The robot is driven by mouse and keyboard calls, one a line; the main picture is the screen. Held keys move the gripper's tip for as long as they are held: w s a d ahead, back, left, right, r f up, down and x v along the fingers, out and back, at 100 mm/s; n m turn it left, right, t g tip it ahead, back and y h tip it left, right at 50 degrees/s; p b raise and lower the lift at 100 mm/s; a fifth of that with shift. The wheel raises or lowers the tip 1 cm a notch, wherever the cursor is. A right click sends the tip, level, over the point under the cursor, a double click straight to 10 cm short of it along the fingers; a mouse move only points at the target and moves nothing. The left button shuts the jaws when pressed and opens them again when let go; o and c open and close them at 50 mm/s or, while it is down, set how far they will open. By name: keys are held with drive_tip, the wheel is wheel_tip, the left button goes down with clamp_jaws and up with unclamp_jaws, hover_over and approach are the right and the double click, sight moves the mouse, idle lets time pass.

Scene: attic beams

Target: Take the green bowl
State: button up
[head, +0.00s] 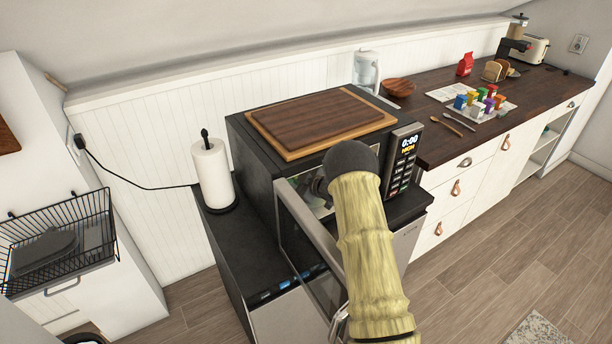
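I cannot make out a green bowl in the head view. The black microwave (258,150) stands on the dark counter with its door (318,235) swung open toward me. My arm, pale yellow-green with a dark rounded joint, rises in front of the opening and hides much of the inside. Small dark and light shapes show in the opening just left of my arm. They may be part of my gripper, but its fingers and anything between them cannot be made out.
A wooden cutting board (320,122) lies on the microwave. A paper towel roll (212,175) stands to its left. A brown bowl (398,87) and a glass jug (366,70) are behind right. A wire dish rack (62,245) is far left. The floor at right is mostly clear.

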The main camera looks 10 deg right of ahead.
drive_tip(key=c, duration=1.1)
drive_tip(key=shift+r, duration=0.1)
